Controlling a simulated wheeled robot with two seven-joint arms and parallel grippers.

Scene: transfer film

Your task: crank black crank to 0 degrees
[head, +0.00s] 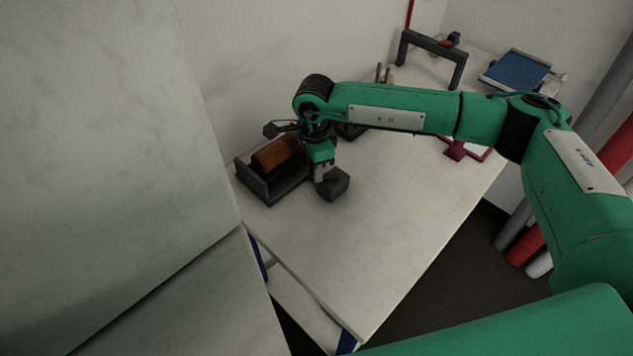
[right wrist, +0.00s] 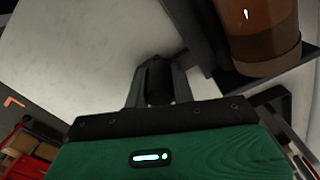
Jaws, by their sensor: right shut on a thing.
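The black crank's dark handle (right wrist: 159,84) stands between the two fingers of my right gripper (right wrist: 160,75) in the right wrist view. The gripper is shut on it. In the head view my right gripper (head: 323,176) is beside the right side of a dark open-topped housing (head: 268,190) that holds a brown roller (head: 277,153). The roller also shows at the upper right of the right wrist view (right wrist: 262,38). The crank's arm and its exact angle are hard to tell, as my gripper and wrist cover much of it. My left gripper is not in view.
The housing stands on a pale table (head: 375,225) near its left end, close to the wall. A dark frame (head: 432,55) and a blue-topped tray (head: 517,70) are at the back. A dark red item (head: 455,150) lies under my right arm. The table's front is clear.

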